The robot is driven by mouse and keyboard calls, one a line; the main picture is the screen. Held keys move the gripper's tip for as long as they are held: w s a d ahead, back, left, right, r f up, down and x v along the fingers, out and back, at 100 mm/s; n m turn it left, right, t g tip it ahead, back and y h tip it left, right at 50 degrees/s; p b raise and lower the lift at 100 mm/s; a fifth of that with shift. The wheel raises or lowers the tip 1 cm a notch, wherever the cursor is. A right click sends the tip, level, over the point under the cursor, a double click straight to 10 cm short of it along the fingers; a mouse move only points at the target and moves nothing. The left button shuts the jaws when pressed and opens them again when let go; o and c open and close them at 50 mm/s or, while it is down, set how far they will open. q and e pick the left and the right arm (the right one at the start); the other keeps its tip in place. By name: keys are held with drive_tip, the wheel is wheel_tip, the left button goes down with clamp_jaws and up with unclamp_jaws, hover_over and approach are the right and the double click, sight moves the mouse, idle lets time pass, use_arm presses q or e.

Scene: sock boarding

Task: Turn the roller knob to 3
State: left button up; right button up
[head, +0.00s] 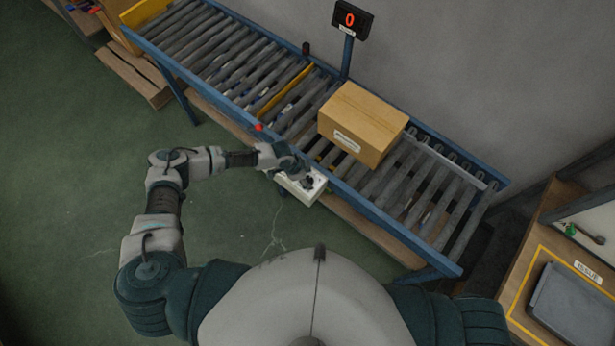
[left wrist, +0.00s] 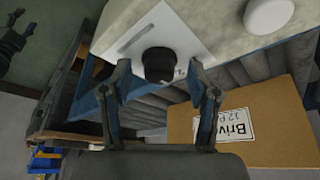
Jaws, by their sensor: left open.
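The roller knob is a black round knob (left wrist: 158,64) on a white control panel (left wrist: 178,32), seen in the left wrist view. In the head view the white control box (head: 312,190) hangs on the near side of the roller conveyor, and my gripper partly covers its top. My left gripper (head: 298,172) is at this box. In the left wrist view its open fingers (left wrist: 160,70) stand on either side of the knob; I cannot tell whether they touch it. A display (head: 350,19) on a post behind the conveyor reads red 0.
A cardboard box (head: 361,124) sits on the conveyor rollers (head: 215,45), just beyond the control box; its label (left wrist: 238,124) shows in the left wrist view. A red knob-like part (head: 259,127) is left of my gripper. A bench with a grey tray (head: 575,305) is at right. Green floor is clear at left.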

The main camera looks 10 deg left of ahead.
use_arm(q)
drive_tip(key=shift+c, duration=0.3)
drive_tip(key=c, duration=1.1)
use_arm(e)
drive_tip(key=shift+f, duration=0.2)
use_arm(q)
drive_tip(key=shift+w+f+m+g+b, duration=0.1)
drive_tip(key=shift+f+m+g+b, duration=0.15)
drive_tip(key=shift+m+b, duration=0.7)
drive_tip(key=m+g+b, duration=0.1)
drive_tip(key=m+b, duration=0.2)
drive_tip(key=shift+b, duration=0.3)
use_arm(e)
wheel_tip(320, 180, down, 5)
use_arm(q)
drive_tip(key=m+g+b, duration=0.1)
drive_tip(key=m, duration=0.1)
drive_tip(key=m+b, duration=0.1)
drive_tip(key=shift+w+r+m+g+b, duration=0.1)
drive_tip(key=shift+r+m+g+b, duration=0.1)
drive_tip(key=shift+m+g+b, duration=0.15)
drive_tip(key=shift+r+m, duration=0.1)
drive_tip(key=shift+m, duration=0.2)
use_arm(e)
drive_tip(key=w+a+r, duration=0.2)
drive_tip(key=w+r, duration=0.1)
drive_tip(key=w, duration=0.7)
drive_tip(key=shift+r, duration=0.25)
